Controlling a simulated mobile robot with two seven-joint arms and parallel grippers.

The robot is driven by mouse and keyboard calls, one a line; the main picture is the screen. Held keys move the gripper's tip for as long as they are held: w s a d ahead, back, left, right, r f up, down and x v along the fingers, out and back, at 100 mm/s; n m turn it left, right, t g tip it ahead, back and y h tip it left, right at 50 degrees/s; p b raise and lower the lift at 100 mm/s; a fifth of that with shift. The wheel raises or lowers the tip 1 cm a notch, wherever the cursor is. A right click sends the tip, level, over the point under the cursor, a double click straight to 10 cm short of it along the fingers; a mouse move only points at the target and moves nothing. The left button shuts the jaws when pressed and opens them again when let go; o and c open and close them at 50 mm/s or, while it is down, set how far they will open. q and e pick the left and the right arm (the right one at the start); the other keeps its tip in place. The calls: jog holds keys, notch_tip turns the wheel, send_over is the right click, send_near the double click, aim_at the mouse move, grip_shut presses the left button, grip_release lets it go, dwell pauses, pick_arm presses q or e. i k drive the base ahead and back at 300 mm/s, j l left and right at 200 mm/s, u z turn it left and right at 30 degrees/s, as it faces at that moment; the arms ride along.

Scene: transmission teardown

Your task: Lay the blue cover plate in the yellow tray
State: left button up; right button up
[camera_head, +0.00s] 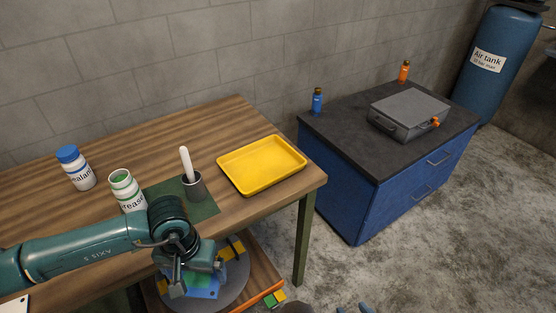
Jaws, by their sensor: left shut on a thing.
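The yellow tray (262,164) lies empty on the right end of the wooden table. My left gripper (190,283) points down beyond the table's front edge, over a grey round plate. It is shut on the blue cover plate (206,291), which shows partly beside and below the fingers. The gripper hides the rest of the plate, and I cannot tell whether it touches what lies under it. Two small blue-grey tips at the bottom edge seem to be part of my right gripper (355,309); too little shows to tell its state.
A grey cup with a white-handled tool (193,184) stands on a green mat left of the tray. A grease jar (126,190) and a sealant bottle (76,168) stand further left. Yellow parts (235,249) lie on the round plate (236,279). A blue cabinet (345,195) stands right.

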aim_at(266, 173)
jog(key=i+l, duration=0.2)
jog(key=l, duration=0.2)
jog(key=i+l, duration=0.25)
jog(key=l, duration=0.15)
jog(key=i+j, duration=0.2)
jog(key=i, duration=0.3)
